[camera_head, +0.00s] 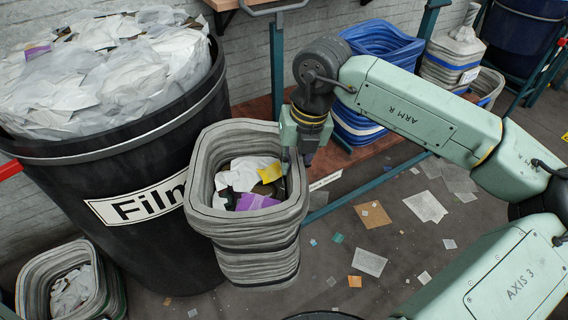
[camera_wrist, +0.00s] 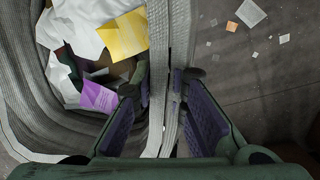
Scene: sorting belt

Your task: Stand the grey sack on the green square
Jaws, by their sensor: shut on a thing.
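The grey sack (camera_head: 245,224) is a ribbed, open-topped container with white, yellow and purple scraps inside. It is right in front of the black bin in the head view and looks roughly upright. Whether its bottom touches the floor I cannot tell. My gripper (camera_head: 302,158) is at the right side of the sack's rim. In the wrist view, my gripper (camera_wrist: 163,105) has one finger inside the sack (camera_wrist: 35,112) and one outside, shut on its wall. I see no clear green square marking in either view.
A black bin (camera_head: 150,245) labelled "Film", heaped with white plastic, stands at left. Another grey container (camera_head: 98,300) is at lower left. Blue containers (camera_head: 362,130) and a grey one (camera_head: 440,72) stand behind my arm. The floor (camera_head: 400,260) at right has flat litter.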

